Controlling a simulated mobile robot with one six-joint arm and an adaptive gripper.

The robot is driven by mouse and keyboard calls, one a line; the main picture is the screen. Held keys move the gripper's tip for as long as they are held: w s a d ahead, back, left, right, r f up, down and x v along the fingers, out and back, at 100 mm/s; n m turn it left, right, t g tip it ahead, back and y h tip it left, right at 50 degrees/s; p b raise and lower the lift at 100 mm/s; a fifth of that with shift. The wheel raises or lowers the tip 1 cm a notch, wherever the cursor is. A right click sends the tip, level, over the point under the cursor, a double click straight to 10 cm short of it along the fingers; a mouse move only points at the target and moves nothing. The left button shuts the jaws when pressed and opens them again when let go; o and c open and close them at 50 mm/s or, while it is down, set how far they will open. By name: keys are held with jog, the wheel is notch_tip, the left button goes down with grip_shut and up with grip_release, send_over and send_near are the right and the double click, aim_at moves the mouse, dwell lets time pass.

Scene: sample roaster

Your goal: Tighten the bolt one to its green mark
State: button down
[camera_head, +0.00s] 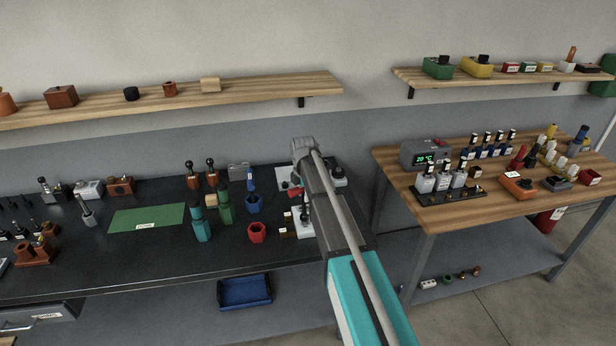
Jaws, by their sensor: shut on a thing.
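My arm reaches from the bottom right of the middle up over the right end of the black bench. Its grey wrist end is at the top, near the wall. My gripper's fingers are not visible; the arm hides that area. A white fixture (284,185) with small red and dark parts shows just left of the arm. A second pale fixture (305,229) with a dark upright part stands nearer the bench front, partly behind the arm. I cannot make out bolt one or a green mark.
A wooden table (440,213) with a display box (425,156) stands right. Shelves run above.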

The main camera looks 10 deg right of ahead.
jog(key=shift+w+d, duration=0.1)
jog(key=shift+w, duration=0.05)
jog(key=shift+d+r, duration=0.15)
notch_tip(320, 180, up, 6)
jog(key=p, duration=0.5)
jog(key=shift+f+p, duration=0.2)
jog(key=shift+p, duration=0.2)
jog(key=shift+f, duration=0.25)
jog(key=shift+f+b, duration=2.2)
jog(key=shift+b, duration=0.25)
jog(key=shift+f+b, duration=1.6)
jog(key=shift+m, duration=1.7)
